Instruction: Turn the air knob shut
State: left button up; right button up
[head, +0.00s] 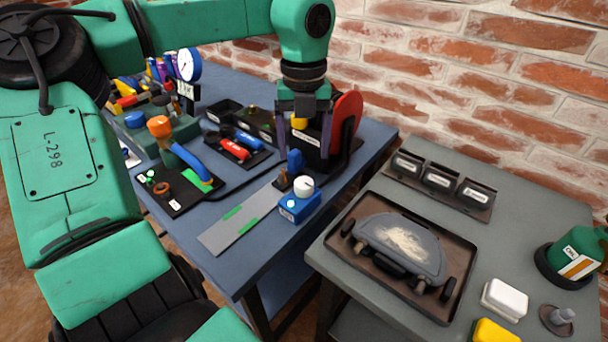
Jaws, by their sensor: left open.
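My left gripper (305,141) points down at the back right of the blue bench (262,232). Its fingers are apart, with a small yellow part (299,122) showing between them. A black labelled box (312,152) and a red disc (347,128) are close behind it; contact cannot be told. Several knobs show: a white one (304,186) on a blue labelled box (300,205), an orange one (159,126), and a blue one (135,119) on a green block near a round gauge (189,65). Which is the air knob cannot be read. My right gripper is out of view.
Red and blue tools lie in a black tray (262,160). A grey plate (240,222) lies at the bench front. The grey table (327,257) at right holds a dark tray (438,310), labelled bins (439,182), a white block (504,300) and a green can (578,255).

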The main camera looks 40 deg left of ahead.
aim_at(304, 182)
pick_arm(q)
notch_tip(304, 182, down, 9)
jog(key=shift+w+a+r, duration=0.1)
jog(key=shift+r, duration=0.1)
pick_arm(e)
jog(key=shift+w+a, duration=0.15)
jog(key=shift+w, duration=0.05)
pick_arm(q)
jog(key=shift+c, duration=0.3)
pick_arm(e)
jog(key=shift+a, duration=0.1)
pick_arm(q)
grip_shut()
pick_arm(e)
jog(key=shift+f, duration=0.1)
